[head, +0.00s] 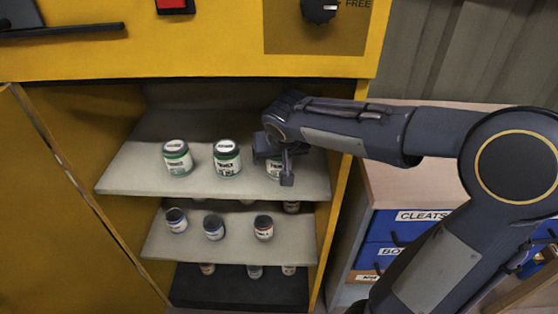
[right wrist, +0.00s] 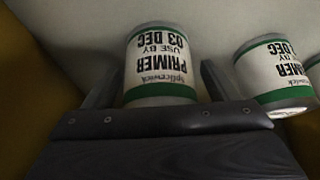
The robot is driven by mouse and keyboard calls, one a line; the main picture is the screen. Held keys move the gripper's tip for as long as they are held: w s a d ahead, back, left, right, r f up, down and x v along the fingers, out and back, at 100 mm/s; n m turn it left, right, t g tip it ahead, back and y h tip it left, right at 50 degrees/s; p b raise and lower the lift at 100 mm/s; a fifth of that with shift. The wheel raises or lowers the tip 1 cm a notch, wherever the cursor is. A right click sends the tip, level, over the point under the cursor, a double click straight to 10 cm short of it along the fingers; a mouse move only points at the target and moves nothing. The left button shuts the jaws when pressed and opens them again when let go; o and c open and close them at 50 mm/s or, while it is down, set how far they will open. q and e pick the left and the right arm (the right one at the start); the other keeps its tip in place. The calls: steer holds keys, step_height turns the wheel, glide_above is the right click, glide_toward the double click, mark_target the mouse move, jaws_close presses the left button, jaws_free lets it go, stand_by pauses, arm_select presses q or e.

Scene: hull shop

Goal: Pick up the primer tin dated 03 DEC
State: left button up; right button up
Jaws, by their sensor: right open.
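The primer tin reading USE BY 03 DEC (right wrist: 162,70) shows upside down in the right wrist view, white with green bands. In the head view it is the rightmost tin (head: 273,171) on the upper shelf, partly hidden by my right gripper (head: 281,172). My right gripper is open, its two fingers one on each side of the tin, with a gap visible at each side. The tin appears to rest on the shelf. My left gripper is not in view.
Two similar green-banded tins, one in the middle (head: 227,158) and one at left (head: 177,158), stand on the upper shelf (head: 130,171). Smaller tins (head: 214,227) stand on the shelf below. The yellow cabinet (head: 190,50) encloses the shelves. Blue bins (head: 410,228) are at right.

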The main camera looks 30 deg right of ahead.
steer(key=c, duration=1.1)
steer(key=shift+c, duration=0.9)
steer(key=shift+r, duration=0.15)
